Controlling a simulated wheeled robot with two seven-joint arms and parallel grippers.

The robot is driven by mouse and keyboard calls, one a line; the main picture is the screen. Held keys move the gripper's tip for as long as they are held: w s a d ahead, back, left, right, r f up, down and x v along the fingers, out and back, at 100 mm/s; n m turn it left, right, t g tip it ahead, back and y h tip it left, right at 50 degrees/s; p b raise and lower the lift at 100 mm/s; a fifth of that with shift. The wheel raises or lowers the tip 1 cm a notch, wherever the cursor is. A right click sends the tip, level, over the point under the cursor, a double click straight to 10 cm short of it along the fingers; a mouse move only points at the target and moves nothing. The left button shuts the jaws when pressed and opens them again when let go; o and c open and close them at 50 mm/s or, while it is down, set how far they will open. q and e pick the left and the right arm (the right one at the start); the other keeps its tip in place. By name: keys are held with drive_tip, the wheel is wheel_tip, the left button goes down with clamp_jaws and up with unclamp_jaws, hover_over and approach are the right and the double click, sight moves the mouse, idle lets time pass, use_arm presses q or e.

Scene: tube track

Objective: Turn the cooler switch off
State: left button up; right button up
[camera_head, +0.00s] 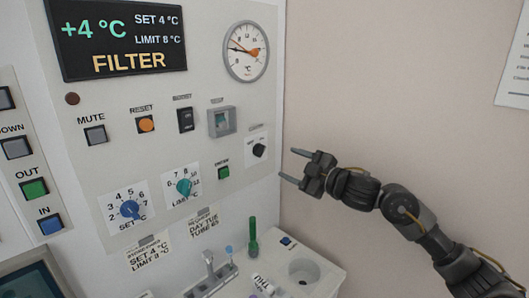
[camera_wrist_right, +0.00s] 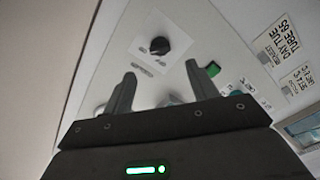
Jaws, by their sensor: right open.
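A black rotary switch (camera_head: 259,150) on a white plate sits at the right edge of the panel; its label is too small to read, so I cannot confirm it is the cooler switch. It also shows in the right wrist view (camera_wrist_right: 159,45), just beyond and between the fingertips. My right gripper (camera_head: 294,166) is open and empty, a little to the right of this switch, its fingers pointing left toward the panel. In the right wrist view its two fingers (camera_wrist_right: 161,70) are spread apart and not touching the switch. My left gripper is not in view.
Near the switch are a green button (camera_head: 223,172), a grey framed switch (camera_head: 221,121) and a blue-green LIMIT dial (camera_head: 184,187). A blue SET dial (camera_head: 130,209) is lower left. The display (camera_head: 120,38) reads +4 °C and FILTER. Below stands a green tube (camera_head: 253,238).

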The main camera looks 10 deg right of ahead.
sight(260, 150)
drive_tip(key=p+x, duration=0.3)
drive_tip(key=x, duration=0.7)
drive_tip(key=c, duration=1)
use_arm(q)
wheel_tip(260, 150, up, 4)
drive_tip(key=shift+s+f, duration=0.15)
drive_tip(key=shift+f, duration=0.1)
